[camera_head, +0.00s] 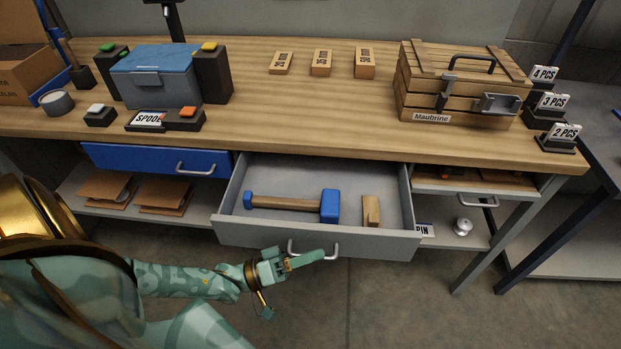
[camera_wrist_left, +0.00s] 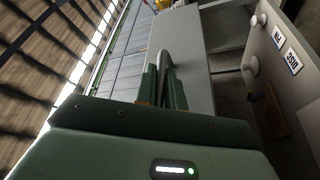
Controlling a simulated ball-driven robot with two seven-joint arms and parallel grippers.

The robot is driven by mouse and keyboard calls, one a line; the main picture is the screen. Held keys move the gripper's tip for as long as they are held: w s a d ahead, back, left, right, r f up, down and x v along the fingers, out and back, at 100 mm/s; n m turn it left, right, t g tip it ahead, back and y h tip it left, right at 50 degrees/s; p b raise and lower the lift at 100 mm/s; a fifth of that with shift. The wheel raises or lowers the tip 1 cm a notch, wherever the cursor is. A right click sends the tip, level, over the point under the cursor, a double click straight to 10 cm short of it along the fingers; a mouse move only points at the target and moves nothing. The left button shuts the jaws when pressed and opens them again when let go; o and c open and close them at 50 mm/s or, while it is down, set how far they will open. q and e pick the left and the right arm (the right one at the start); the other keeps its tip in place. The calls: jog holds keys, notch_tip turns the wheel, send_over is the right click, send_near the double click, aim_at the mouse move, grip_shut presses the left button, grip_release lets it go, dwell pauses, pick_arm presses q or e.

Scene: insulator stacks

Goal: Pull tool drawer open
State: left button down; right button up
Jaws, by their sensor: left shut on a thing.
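The grey tool drawer (camera_head: 390,243) stands pulled out from under the wooden workbench. Inside it lie a blue-headed mallet (camera_head: 329,206) with a wooden handle and a small wooden block (camera_head: 371,210). My left gripper (camera_head: 300,258) is at the drawer's front, shut on its metal handle (camera_head: 334,252). In the left wrist view, the handle (camera_wrist_left: 161,62) stands between the two fingers of the left gripper (camera_wrist_left: 163,85). The right gripper is not in view.
A closed blue drawer (camera_head: 158,160) is to the left, and another drawer handle (camera_head: 478,202) to the right. On the workbench (camera_head: 300,120) stand a wooden crate (camera_head: 455,85), a blue-lidded box (camera_head: 155,75) and several wooden blocks. Open floor (camera_head: 400,310) lies in front.

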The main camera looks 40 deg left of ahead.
pick_arm(q)
jog(key=s+d+p, duration=0.1)
jog(key=s+d, duration=0.3)
jog(key=s, duration=0.2)
jog(key=shift+s+p, duration=0.35)
jog(key=shift+p, duration=0.05)
jog(key=shift+f, duration=0.1)
jog(key=c, duration=1.5)
grip_release()
jog(key=b+v, duration=0.1)
jog(key=v, duration=1.5)
jog(key=shift+s, duration=0.15)
jog(key=shift+f, duration=0.1)
